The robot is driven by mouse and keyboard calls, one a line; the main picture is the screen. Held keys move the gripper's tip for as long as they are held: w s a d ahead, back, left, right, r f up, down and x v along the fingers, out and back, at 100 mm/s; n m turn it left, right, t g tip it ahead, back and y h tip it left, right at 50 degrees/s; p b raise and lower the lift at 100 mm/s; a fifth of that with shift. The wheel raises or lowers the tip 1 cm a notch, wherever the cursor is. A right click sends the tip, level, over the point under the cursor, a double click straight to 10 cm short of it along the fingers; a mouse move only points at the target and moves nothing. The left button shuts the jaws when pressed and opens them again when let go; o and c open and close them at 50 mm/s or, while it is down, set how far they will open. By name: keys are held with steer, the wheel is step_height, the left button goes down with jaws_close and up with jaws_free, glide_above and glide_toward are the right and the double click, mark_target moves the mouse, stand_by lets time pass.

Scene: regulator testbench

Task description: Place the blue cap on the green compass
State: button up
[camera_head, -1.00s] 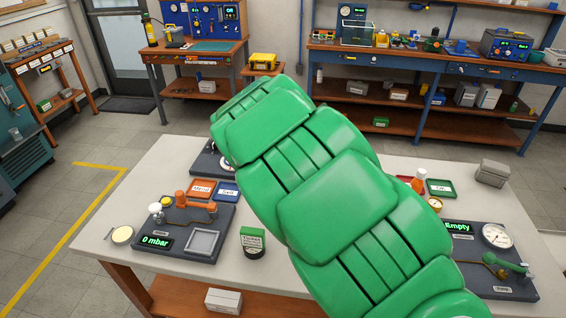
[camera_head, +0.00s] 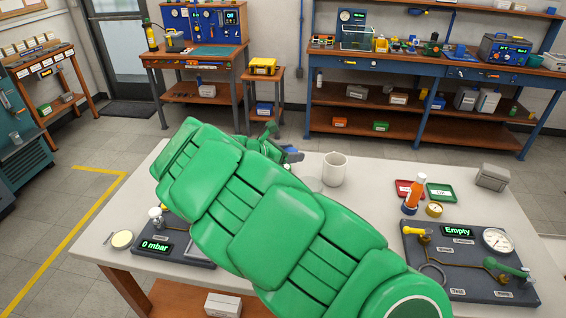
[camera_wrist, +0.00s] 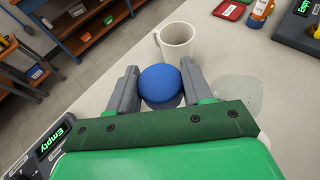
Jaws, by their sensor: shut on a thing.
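The blue cap (camera_wrist: 160,86) is round and sits between the two grey fingers of my gripper (camera_wrist: 160,69) in the wrist view. My gripper is shut on it. In the head view, my gripper (camera_head: 288,155) is over the far edge of the white table, left of the white mug, and partly hidden by my green arm. I cannot make out the green compass in either current view. My arm covers the middle and left of the table.
The white mug (camera_head: 334,169) stands close by and shows just beyond the fingers in the wrist view (camera_wrist: 177,40). A grey box (camera_head: 492,176) stands at the far right corner.

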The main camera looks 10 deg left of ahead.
steer(key=w+a+f, duration=0.1)
steer(key=w+f, duration=0.1)
steer(key=w, duration=0.1)
steer(key=w+a+f, duration=0.1)
steer(key=w+f, duration=0.2)
steer(key=w+a+f, duration=0.1)
steer(key=w+f, duration=0.1)
steer(key=w, duration=0.2)
steer(key=shift+a+f, duration=0.2)
steer(key=shift+a, duration=0.05)
steer(key=shift+w+a+f, duration=0.2)
steer(key=shift+w+f, duration=0.25)
steer(key=shift+f, duration=0.05)
steer(key=shift+f, duration=0.1)
steer(key=shift+w+f, duration=0.15)
steer(key=shift+f, duration=1.55)
steer(key=shift+f, duration=0.1)
steer(key=o, duration=1)
